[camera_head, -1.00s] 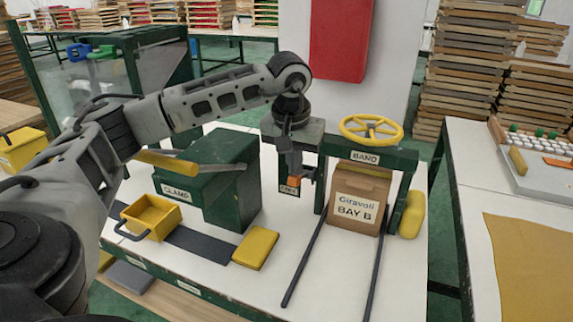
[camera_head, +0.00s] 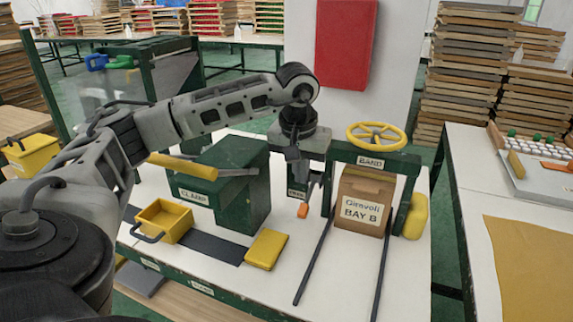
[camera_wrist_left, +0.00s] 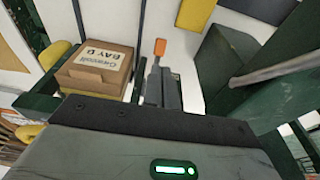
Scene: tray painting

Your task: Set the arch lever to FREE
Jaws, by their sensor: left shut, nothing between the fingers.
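The arch lever (camera_head: 303,210) is a thin grey arm with an orange tip, hanging down at the left post of the green arch (camera_head: 328,190). In the left wrist view its orange tip (camera_wrist_left: 160,47) shows just beyond my fingers. My left gripper (camera_head: 299,178) is shut and empty, pointing down close beside the lever; I cannot tell whether it touches it. A small dark label plate (camera_head: 297,193) behind the lever is partly hidden and too small to read surely. My right gripper is not in view.
A yellow handwheel (camera_head: 376,136) tops the arch above the BAND label. A cardboard box (camera_head: 361,205) marked BAY B stands under it between two dark rails. The green CLAMP block (camera_head: 235,180) is left of the lever; a yellow tray (camera_head: 165,220) and yellow block (camera_head: 266,249) lie in front.

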